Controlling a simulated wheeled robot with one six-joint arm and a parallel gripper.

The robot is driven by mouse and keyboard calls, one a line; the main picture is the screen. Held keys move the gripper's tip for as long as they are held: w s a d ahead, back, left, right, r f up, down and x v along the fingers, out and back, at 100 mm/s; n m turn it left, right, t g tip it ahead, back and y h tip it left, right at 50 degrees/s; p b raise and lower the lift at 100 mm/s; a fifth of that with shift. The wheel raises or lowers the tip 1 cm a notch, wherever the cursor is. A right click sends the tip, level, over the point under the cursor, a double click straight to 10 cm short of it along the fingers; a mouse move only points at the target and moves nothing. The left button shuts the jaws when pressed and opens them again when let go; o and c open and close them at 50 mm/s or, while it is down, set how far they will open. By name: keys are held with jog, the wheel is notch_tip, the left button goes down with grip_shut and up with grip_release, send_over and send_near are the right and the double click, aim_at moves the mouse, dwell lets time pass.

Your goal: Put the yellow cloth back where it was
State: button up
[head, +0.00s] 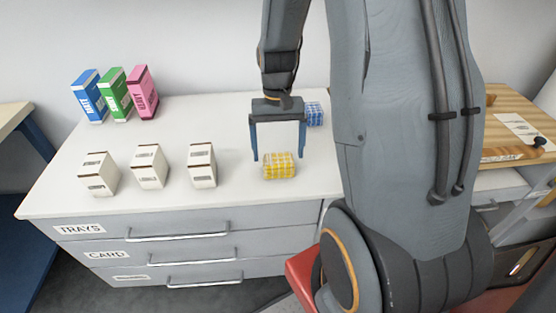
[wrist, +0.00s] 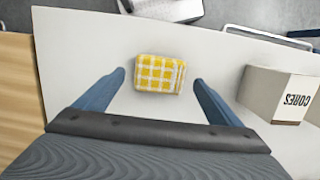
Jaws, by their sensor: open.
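The yellow cloth (head: 279,166) is a folded, checked yellow-and-white bundle lying on the white counter top, near its front edge. In the wrist view the cloth (wrist: 160,73) lies just beyond and between the fingertips. My gripper (head: 279,158) is open and empty, with its blue fingers pointing down behind the cloth in the head view. In the wrist view my gripper (wrist: 159,80) has its fingers spread wider than the cloth, touching nothing that I can see.
A blue checked cloth (head: 314,114) lies behind my gripper. Three white boxes (head: 150,167) stand left of the cloth. Blue, green (head: 115,94) and pink boxes stand at the back left. A wooden board (head: 497,105) is at the right. Drawers with bar handles (head: 178,232) are below the counter.

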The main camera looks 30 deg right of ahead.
aim_at(278, 154)
notch_tip(278, 154, up, 7)
jog(key=b, duration=0.1)
jog(key=s+a+f+n+t, duration=0.1)
jog(key=s+a+n, duration=0.3)
jog(key=s+a, duration=0.4)
jog(key=shift+s+a+f+n+t+h, duration=0.15)
jog(key=shift+s+a+n+t+h, duration=0.2)
jog(key=shift+a+t, duration=0.35)
jog(key=shift+s+a, duration=0.1)
